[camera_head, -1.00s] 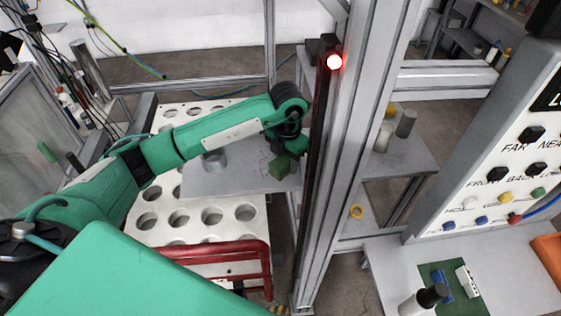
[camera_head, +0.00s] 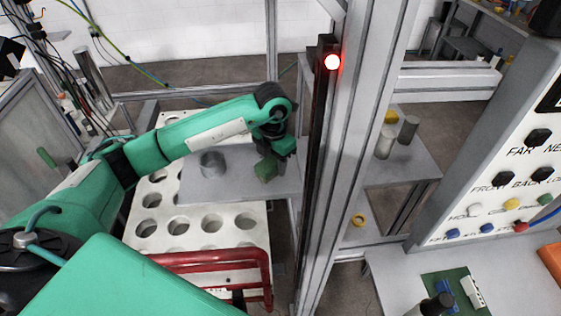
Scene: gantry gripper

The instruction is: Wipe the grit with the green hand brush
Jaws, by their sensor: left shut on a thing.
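My left gripper (camera_head: 272,153) reaches in from the left over a grey plate (camera_head: 232,187), close to the upright metal post. It is shut on the green hand brush (camera_head: 266,170), which is held at or just above the plate; I cannot tell whether it touches. The brush's lower side and much of its handle are hidden by the gripper. I cannot make out any grit on the plate in this view. My right gripper is not in view.
A metal post (camera_head: 345,170) with a lit red lamp (camera_head: 333,62) rises right of the gripper. A white holed rack (camera_head: 251,240) and red rail (camera_head: 215,258) lie in front. A button panel (camera_head: 500,150) stands right.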

